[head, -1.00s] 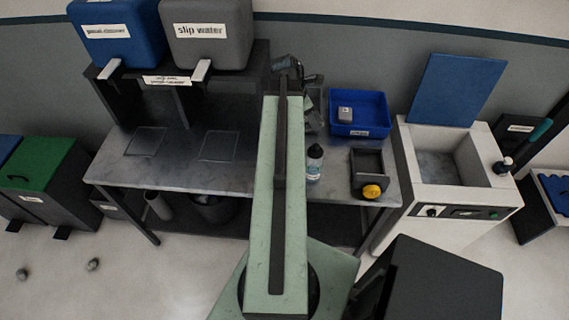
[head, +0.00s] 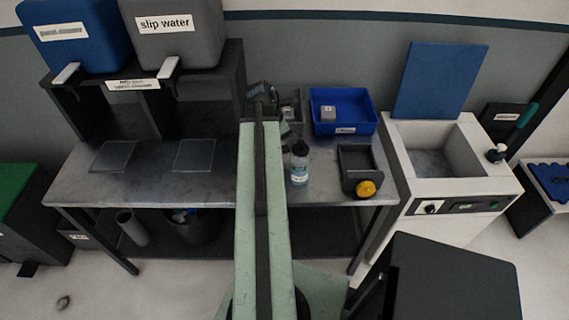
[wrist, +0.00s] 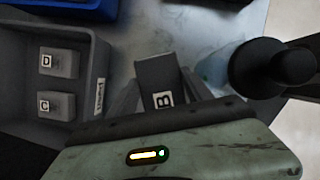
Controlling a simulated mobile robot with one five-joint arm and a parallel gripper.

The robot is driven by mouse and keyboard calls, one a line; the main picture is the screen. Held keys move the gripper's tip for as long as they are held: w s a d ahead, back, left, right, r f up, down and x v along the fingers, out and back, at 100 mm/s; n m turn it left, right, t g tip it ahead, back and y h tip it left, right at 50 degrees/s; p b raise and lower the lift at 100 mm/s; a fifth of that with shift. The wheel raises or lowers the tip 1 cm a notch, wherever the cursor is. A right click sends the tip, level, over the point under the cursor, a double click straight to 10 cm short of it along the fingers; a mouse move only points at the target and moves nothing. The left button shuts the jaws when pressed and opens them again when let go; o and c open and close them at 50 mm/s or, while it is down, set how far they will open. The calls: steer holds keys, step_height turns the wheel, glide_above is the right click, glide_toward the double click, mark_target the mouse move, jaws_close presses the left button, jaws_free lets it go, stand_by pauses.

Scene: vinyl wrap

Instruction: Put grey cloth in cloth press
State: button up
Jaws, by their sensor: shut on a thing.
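My gripper (wrist: 160,98) is shut on a grey block marked B (wrist: 155,72) in the wrist view. In the head view, my arm reaches over the bench and hides most of the gripper's surroundings. No grey cloth can be clearly made out; a small grey item (head: 328,113) lies in the blue tray (head: 354,126), and I cannot tell what it is. A dark device with a teal handle (head: 524,114) stands at the far right beside the white basin unit; it may be the cloth press, but its label is unreadable.
A grey bin (wrist: 97,62) holds blocks marked D and C, left of my gripper. A bottle (head: 300,162) stands close on the right. The left benchtop is mostly clear.

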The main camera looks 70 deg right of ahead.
mark_target(288, 160)
step_height(288, 160, down, 8)
steer(key=b, duration=0.6)
steer(key=shift+r, duration=0.4)
steer(key=shift+f, duration=0.2)
steer(key=o, duration=1.3)
